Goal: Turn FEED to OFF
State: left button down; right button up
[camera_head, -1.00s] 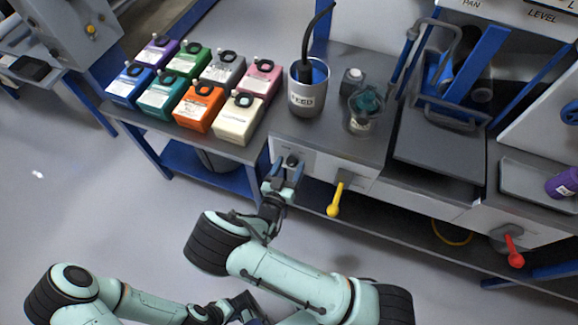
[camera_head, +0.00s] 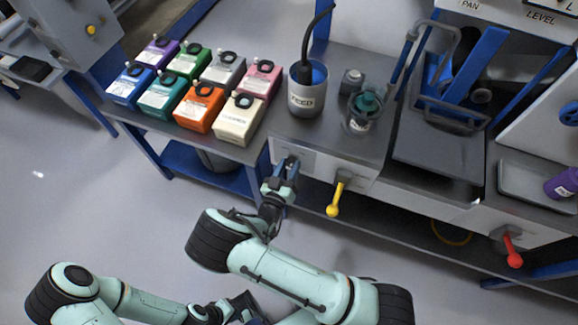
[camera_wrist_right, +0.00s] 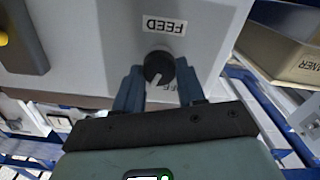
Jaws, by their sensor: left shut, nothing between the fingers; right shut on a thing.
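The black FEED knob (camera_wrist_right: 158,67) is on a pale panel (camera_head: 307,158) at the bench's front. The FEED label (camera_wrist_right: 164,26) appears upside down in the right wrist view. Lettering on the knob's other side is partly hidden; an F shows. The knob's white mark points toward the lower left there. My right gripper (camera_wrist_right: 158,80) is shut on the knob, a finger on each side. In the head view my right gripper (camera_head: 286,168) hides most of the knob. My left gripper (camera_head: 240,309) is shut and empty, low in the picture, away from the panel.
A yellow lever (camera_head: 334,205) hangs right of the panel, and a red lever (camera_head: 512,252) is further right. A cup labelled FEED (camera_head: 307,100) stands on the bench above. Several coloured boxes, including an orange one (camera_head: 198,110), are at left. The floor at left is clear.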

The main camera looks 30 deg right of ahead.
jog(key=n+p, duration=0.1)
jog(key=n, duration=0.5)
jog(key=shift+a+f+n+p, duration=0.15)
jog(key=shift+n+p, duration=0.45)
jog(key=shift+n, duration=1.4)
jog(key=o, duration=1.1)
jog(key=shift+c, duration=0.2)
jog(key=v, duration=1.3)
jog(key=shift+b, duration=0.35)
jog(key=shift+a, duration=0.1)
